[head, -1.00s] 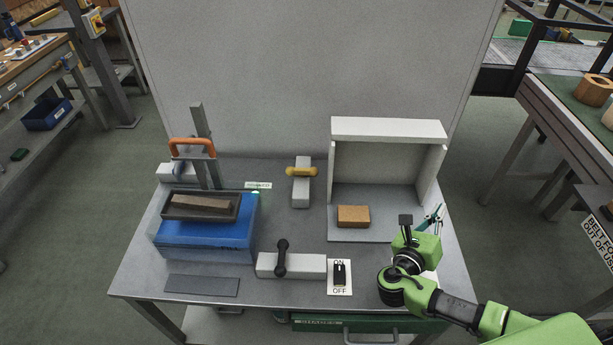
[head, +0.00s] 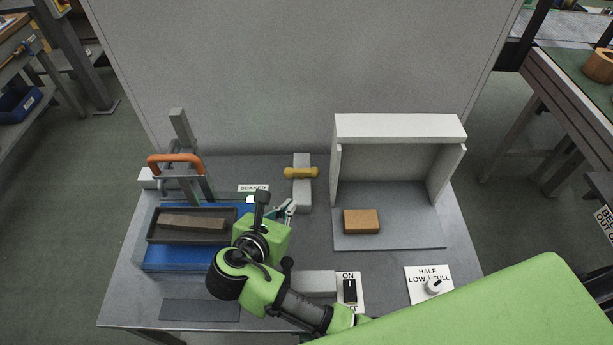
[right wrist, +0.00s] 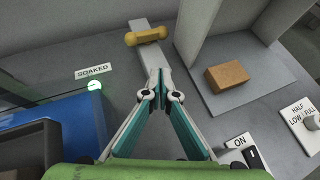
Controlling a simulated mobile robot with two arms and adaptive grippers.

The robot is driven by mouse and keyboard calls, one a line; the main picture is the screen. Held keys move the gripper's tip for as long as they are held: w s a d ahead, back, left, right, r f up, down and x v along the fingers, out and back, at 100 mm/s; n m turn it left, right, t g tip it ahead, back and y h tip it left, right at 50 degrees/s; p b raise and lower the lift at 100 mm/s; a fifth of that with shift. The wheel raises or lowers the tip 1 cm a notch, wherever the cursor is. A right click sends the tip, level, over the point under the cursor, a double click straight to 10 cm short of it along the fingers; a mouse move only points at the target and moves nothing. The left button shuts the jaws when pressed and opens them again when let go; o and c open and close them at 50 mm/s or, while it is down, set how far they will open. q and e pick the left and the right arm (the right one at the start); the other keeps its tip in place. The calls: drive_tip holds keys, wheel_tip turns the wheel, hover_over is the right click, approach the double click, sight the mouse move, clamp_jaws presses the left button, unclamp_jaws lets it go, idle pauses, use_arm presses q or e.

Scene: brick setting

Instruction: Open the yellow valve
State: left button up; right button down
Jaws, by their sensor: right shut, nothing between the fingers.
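The yellow valve handle (head: 301,173) lies crosswise on a light grey block (head: 302,198) at the back middle of the table. It also shows at the top of the right wrist view (right wrist: 146,36). My right gripper (head: 291,206) is in front of the valve and a little to its left, apart from it. In the right wrist view its teal fingers (right wrist: 160,72) are closed together with nothing between them, pointing towards the grey block below the yellow handle. My left gripper is not in view.
A blue tank (head: 150,258) with a dark tray (head: 155,238) holding a brown brick stands left. An orange handle (head: 174,159) is behind it. A white open-fronted box (head: 400,127) and an orange brick (head: 361,221) are right. An ON switch (head: 349,290) and a dial (head: 433,286) lie in front.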

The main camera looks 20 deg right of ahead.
drive_tip(key=p, duration=0.1)
approach(311, 176)
drive_tip(key=f, duration=0.1)
drive_tip(key=w+d+f, duration=0.1)
drive_tip(key=f, duration=0.1)
drive_tip(key=shift+d, duration=0.2)
drive_tip(key=w+d, duration=0.1)
drive_tip(key=w+d+p, duration=0.1)
drive_tip(key=shift+w, duration=0.3)
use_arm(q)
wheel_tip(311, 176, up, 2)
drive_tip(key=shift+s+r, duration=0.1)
use_arm(e)
drive_tip(key=shift+w+d, duration=0.2)
drive_tip(key=shift+w, duration=0.05)
drive_tip(key=shift+w+f, duration=0.1)
drive_tip(key=shift+w, duration=0.05)
